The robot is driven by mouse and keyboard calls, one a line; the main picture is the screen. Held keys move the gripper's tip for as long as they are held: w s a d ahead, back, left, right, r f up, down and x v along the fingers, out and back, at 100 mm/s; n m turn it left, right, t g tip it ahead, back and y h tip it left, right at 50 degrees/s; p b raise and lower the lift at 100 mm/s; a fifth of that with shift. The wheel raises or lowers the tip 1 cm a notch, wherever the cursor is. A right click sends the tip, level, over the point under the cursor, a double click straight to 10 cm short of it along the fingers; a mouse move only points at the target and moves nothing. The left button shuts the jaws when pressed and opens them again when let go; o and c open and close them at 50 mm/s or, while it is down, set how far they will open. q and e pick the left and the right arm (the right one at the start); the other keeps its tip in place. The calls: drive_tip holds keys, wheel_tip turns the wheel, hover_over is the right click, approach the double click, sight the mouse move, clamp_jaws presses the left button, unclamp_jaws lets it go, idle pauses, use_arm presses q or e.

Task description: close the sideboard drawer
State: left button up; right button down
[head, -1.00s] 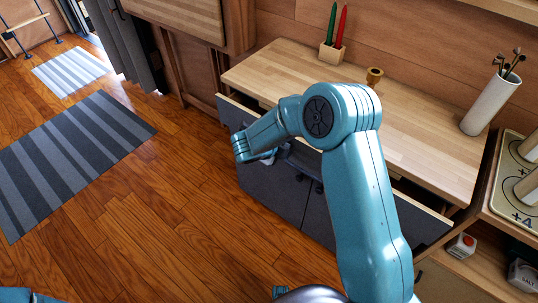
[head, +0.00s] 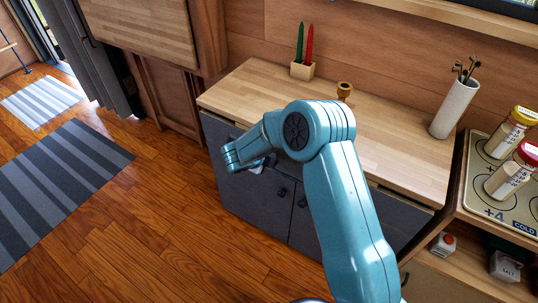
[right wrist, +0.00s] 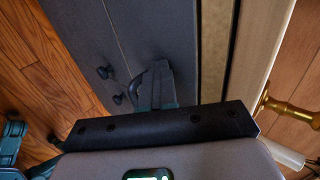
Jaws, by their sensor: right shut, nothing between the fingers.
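The sideboard (head: 262,193) has a pale wooden top and dark grey fronts. Its drawer front (head: 222,130) sits close under the top at the left; my arm hides its middle. A thin gap shows under the top at the right, so I cannot tell if it is fully flush. My right gripper (right wrist: 158,90) is shut and empty against or very near the front, beside a dark curved handle (right wrist: 136,82). In the head view the wrist largely hides this gripper. My left gripper is out of view.
Jars (head: 512,175) stand on the right counter. The wooden floor (head: 170,220) at the left is clear.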

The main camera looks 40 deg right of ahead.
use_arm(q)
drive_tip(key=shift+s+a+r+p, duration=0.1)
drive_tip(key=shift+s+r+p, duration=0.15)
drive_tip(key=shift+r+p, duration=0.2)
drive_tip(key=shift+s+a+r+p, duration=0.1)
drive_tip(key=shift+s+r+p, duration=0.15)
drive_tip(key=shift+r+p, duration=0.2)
use_arm(e)
drive_tip(key=a+f+v, duration=0.1)
drive_tip(key=f+v, duration=0.1)
drive_tip(key=v, duration=1.1)
drive_tip(key=shift+s+a, duration=0.3)
drive_tip(key=shift+a, duration=0.05)
